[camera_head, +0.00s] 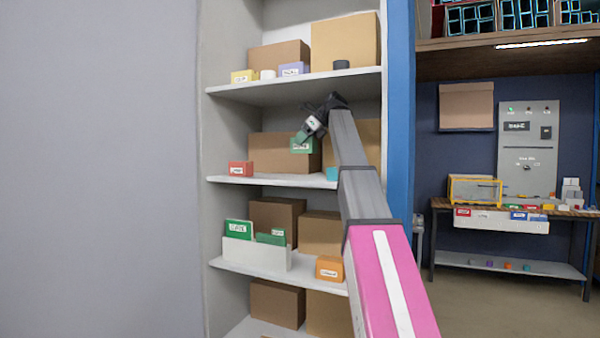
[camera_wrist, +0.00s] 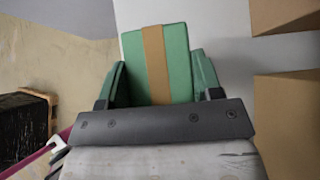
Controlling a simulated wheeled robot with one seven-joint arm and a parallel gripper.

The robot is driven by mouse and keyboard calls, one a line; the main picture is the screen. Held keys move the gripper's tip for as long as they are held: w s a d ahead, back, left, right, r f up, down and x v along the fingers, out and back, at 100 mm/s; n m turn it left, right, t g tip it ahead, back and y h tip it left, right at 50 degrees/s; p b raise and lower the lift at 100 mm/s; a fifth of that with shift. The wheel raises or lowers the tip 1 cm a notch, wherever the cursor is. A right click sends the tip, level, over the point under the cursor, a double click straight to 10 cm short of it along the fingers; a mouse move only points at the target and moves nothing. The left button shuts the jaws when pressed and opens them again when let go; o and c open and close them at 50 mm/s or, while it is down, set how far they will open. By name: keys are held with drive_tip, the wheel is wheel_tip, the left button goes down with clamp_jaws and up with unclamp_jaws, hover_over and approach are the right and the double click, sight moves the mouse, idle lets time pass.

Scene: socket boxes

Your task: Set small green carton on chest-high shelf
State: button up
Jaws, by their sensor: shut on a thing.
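A small green carton (camera_head: 303,145) with a white label is held by my gripper (camera_head: 310,128) in front of the middle shelf (camera_head: 275,181). It hangs above the shelf board, before a brown cardboard box. In the wrist view the green carton (camera_wrist: 175,62) has a tan tape strip and sits between the two fingers of my gripper (camera_wrist: 160,85), which are shut on it. The head view does not clearly show how far the carton is from the box behind it.
On the middle shelf stand a red box (camera_head: 240,168) at left, brown boxes (camera_head: 280,152) behind and a teal item (camera_head: 332,174) at right. The board between red box and teal item is bare. The upper shelf (camera_head: 300,86) lies just above my gripper.

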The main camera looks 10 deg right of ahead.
sight(315, 151)
wheel_tip(315, 151, down, 9)
drive_tip(key=shift+f, duration=0.1)
idle(0.4)
drive_tip(key=o, duration=1)
drive_tip(key=shift+f, duration=0.1)
drive_tip(key=shift+o, duration=0.2)
drive_tip(key=shift+r, duration=0.2)
drive_tip(key=v, duration=1.2)
